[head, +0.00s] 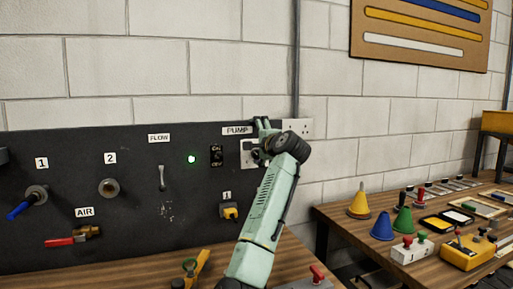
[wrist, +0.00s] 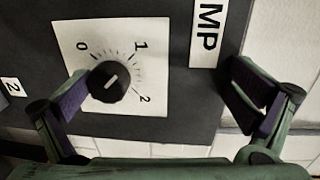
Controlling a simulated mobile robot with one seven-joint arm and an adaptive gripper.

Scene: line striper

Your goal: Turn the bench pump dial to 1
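The pump dial (wrist: 109,82) is a round black knob on a white plate (wrist: 180,60) marked 0, 1 and 2. Its short white line slants up to the right, roughly between the 1 and the 2; I cannot tell its exact setting. In the wrist view, my gripper (wrist: 165,100) is open, its fingers wide apart. The knob lies between them, close beside the left finger; I cannot tell whether they touch. In the head view, my gripper (head: 264,128) is at the plate (head: 246,160) under the PUMP label (head: 237,130), and my arm hides most of the dial.
The dark panel (head: 120,240) also carries a green light (head: 192,159), a switch (head: 216,156), a flow lever (head: 162,178), a yellow knob (head: 230,212) and a red air handle (head: 59,242). A wall socket (head: 300,127) is just right. Cones and boxes stand on the right bench (head: 345,222).

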